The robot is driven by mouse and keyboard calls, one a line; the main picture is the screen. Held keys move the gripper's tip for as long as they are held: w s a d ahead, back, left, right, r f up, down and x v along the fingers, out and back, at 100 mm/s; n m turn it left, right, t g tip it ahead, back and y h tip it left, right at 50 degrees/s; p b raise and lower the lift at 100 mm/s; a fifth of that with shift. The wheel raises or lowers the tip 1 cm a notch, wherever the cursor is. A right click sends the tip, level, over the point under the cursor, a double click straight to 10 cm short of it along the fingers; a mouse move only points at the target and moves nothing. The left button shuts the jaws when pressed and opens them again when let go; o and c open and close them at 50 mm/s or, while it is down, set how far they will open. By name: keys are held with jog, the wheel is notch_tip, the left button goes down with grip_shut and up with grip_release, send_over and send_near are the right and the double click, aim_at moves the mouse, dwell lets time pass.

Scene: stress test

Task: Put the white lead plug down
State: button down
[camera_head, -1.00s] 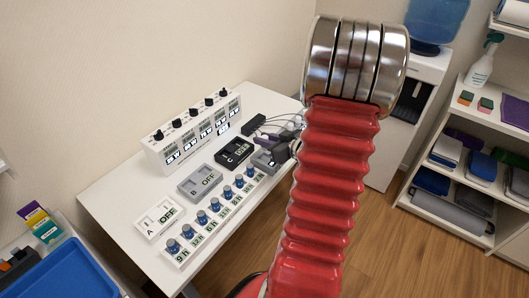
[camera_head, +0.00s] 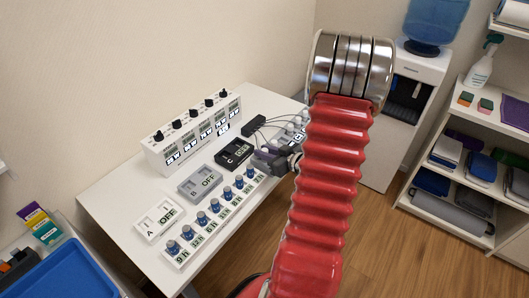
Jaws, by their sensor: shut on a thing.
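My gripper (camera_head: 268,157) is low over the right part of the white table, close beside the black switch box C (camera_head: 234,154). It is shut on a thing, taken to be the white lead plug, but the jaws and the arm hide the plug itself. Thin leads run from a dark block (camera_head: 253,124) at the back of the table towards the right, behind the gripper. I cannot tell whether the held plug touches the table.
A white panel with black knobs (camera_head: 194,136) stands behind. My red arm covers the table's right end.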

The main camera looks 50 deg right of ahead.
jog(key=shift+f, duration=0.2)
jog(key=c, duration=1.6)
grip_release()
jog(key=shift+r, duration=0.1)
jog(key=v, duration=1.2)
